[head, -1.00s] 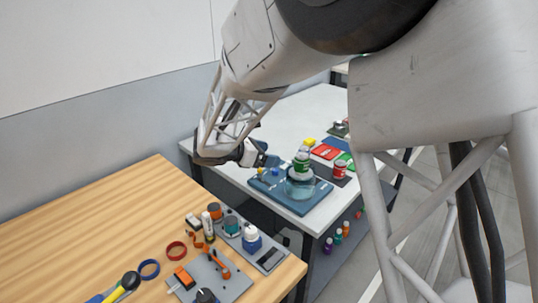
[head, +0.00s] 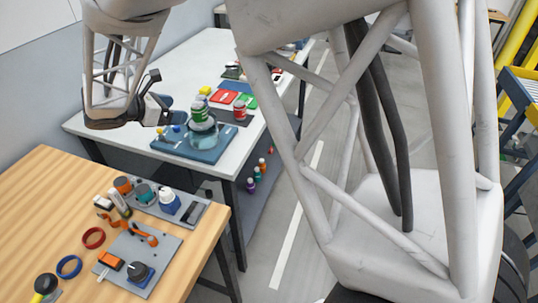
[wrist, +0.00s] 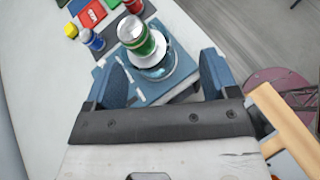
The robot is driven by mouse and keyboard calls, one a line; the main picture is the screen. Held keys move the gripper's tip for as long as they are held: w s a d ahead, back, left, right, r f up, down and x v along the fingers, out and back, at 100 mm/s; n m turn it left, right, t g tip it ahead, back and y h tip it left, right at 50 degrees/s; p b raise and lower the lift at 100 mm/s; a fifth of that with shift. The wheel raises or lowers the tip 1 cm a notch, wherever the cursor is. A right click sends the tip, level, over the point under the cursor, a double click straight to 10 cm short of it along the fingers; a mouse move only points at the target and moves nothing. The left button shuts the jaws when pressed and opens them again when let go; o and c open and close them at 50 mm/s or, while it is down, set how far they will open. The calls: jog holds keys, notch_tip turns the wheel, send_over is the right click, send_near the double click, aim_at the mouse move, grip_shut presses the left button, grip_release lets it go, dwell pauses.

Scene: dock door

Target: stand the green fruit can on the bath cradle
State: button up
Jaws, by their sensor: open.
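The green fruit can (head: 199,109), with a pale lid and a label, stands upright on the pale round cradle (head: 203,124) over the clear glass bath (head: 203,138). The bath sits on a blue base plate (head: 180,149) on the white table. In the wrist view the can (wrist: 134,37) rises from the white cradle disc (wrist: 152,57), beyond the jaws. My gripper (head: 168,110) is beside the can, at its left in the head view. In the wrist view my gripper (wrist: 162,62) has its blue jaws wide apart, with nothing gripped between them.
A red can (head: 240,111) stands on a dark mat right of the bath. Red and green flat packs (head: 228,97) and a yellow block (head: 205,90) lie behind. The wooden table (head: 60,195) in front holds tools and bottles. The white table's left part is clear.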

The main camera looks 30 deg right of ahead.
jog(key=s+d+r+m+g+y, duration=0.25)
jog(key=s+d+m, duration=0.25)
jog(key=s+d, duration=0.3)
jog(key=s+d+r+m+y, duration=0.1)
jog(key=s+m+y, duration=0.3)
jog(key=s, duration=0.9)
jog(key=s+d+r+m+t+y, duration=0.1)
jog(key=s+d+m+y, duration=0.3)
jog(key=s+m, duration=0.7)
jog(key=s+y, duration=0.1)
jog(key=s, duration=0.2)
jog(key=shift+s+m, duration=0.3)
